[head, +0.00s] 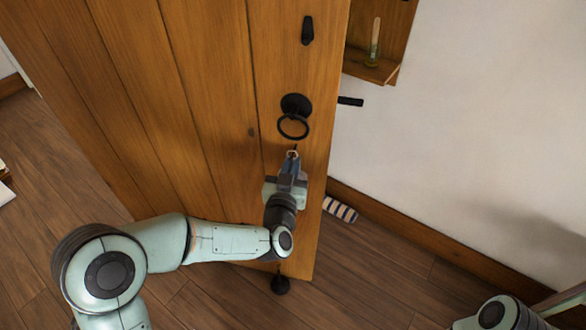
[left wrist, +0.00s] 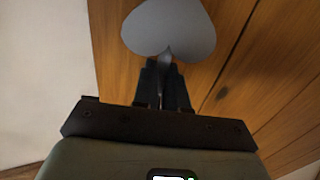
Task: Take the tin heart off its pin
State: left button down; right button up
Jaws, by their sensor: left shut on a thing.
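The tin heart (left wrist: 170,28) is a flat grey plate at the top of the left wrist view, partly cut off by the frame edge. Its rounded lobes face my left gripper (left wrist: 164,85). That gripper is shut on a narrow piece at the heart's near edge, and the fingers cover part of it. In the head view, my left gripper (head: 291,163) is at the wooden door, just below the black ring handle. I cannot make out the heart there. A small light loop shows just above the fingertips. I cannot tell whether it is on the pin.
The plank door (head: 215,120) carries a black ring handle (head: 293,126) and a black fitting (head: 308,31) above it. A wooden shelf (head: 371,69) holding a small glass vessel (head: 374,50) is on the white wall. A striped roll (head: 340,209) lies on the floor beside the door.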

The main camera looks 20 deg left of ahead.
pick_arm(q)
jog(key=shift+s+d+r, duration=0.2)
jog(key=shift+d+r, duration=0.05)
jog(key=shift+r, duration=0.05)
jog(key=s+b, duration=0.1)
jog(key=s, duration=0.8)
jog(key=shift+d+f, duration=0.15)
jog(key=shift+f, duration=0.15)
dwell(1.1)
dwell(0.3)
jog(key=shift+r, duration=0.1)
